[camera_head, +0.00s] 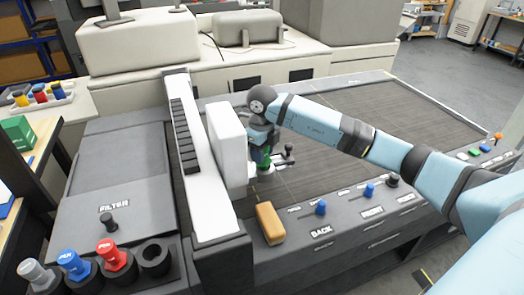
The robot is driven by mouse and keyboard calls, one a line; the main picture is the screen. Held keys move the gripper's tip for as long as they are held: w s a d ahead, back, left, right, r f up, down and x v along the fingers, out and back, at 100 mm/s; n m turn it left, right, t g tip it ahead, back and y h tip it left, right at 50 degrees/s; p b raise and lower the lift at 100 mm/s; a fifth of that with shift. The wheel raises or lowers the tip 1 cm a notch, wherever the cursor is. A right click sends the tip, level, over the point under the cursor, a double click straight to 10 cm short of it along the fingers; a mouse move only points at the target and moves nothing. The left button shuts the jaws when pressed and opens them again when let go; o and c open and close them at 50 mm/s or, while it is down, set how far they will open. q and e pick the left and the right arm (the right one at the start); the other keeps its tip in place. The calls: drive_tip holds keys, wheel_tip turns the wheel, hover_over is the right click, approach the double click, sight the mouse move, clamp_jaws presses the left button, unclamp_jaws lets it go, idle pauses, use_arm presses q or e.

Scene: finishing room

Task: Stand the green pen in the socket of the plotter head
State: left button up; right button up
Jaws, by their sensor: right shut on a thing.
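My right gripper (262,150) is shut on the green pen (264,159), of which only a small green part shows below the fingers. The pen looks roughly upright, beside the right face of the white plotter head (226,140). A pale round part that looks like the socket (265,171) shows just under the pen. I cannot tell whether the pen's tip is inside it or just above it, as the gripper hides much of this spot. My left gripper is not in view.
A holder at lower left has grey (36,274), blue (74,264) and red pens (114,258) and an empty holder hole (155,258). A white gantry beam (210,205) stands left of the head. An orange block (270,222) and knobs line the front panel. The dark bed (400,115) is clear.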

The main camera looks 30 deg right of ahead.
drive_tip(key=shift+f+b, duration=0.3)
drive_tip(key=shift+f, duration=0.25)
drive_tip(key=o, duration=1)
drive_tip(key=shift+r, duration=0.15)
wheel_tip(320, 180, up, 14)
drive_tip(key=shift+f+b, duration=0.2)
drive_tip(key=shift+b, duration=0.45)
